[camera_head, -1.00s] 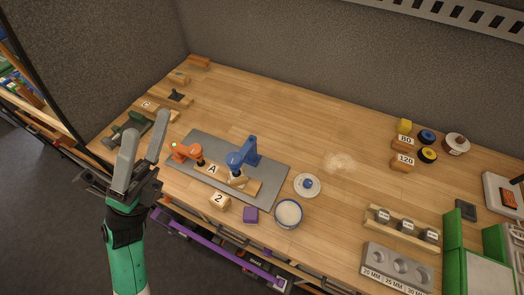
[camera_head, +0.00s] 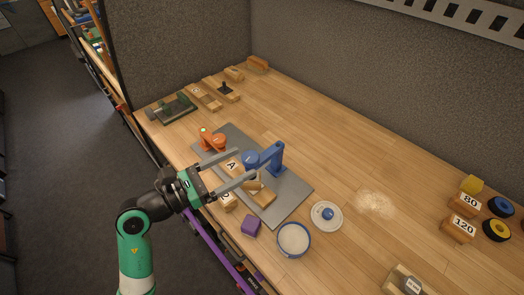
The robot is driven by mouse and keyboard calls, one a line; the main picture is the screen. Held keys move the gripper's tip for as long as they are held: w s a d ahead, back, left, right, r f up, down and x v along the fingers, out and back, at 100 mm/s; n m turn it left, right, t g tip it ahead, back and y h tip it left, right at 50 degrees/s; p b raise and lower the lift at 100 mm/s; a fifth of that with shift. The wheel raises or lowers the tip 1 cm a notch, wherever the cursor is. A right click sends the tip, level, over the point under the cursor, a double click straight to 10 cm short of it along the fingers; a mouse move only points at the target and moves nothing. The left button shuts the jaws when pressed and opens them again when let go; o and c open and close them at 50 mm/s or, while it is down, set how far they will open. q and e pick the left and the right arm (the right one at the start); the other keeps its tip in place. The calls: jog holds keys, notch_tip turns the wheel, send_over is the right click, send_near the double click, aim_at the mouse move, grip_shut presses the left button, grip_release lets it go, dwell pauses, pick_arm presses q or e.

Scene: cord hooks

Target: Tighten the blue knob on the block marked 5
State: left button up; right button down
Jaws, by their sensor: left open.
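A wooden block labelled A (camera_head: 264,197) lies on a grey mat (camera_head: 286,205). An orange clamp-like fixture (camera_head: 214,141) stands at its far-left end and a blue one (camera_head: 277,156) at its right side. A rounded blue part (camera_head: 250,157) of the blue fixture shows between my left gripper's fingers. My left gripper (camera_head: 246,164) is open and reaches over block A; whether it touches the blue part I cannot tell. A smaller wooden block (camera_head: 228,202), partly hidden by my gripper, shows a 2. I see no label 5. My right gripper is not in view.
A purple block (camera_head: 251,226), a blue-rimmed bowl (camera_head: 294,240) and a white lid with a blue knob (camera_head: 327,215) stand near the front edge. A green vise-like tool (camera_head: 172,107) is at the left. Blocks 80 (camera_head: 465,204) and 120 (camera_head: 459,228) are at the right. The back middle is clear.

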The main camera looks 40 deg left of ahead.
aim_at(261, 160)
pick_arm(q)
jog(key=x, duration=0.7)
jog(key=shift+d, duration=0.1)
grip_shut()
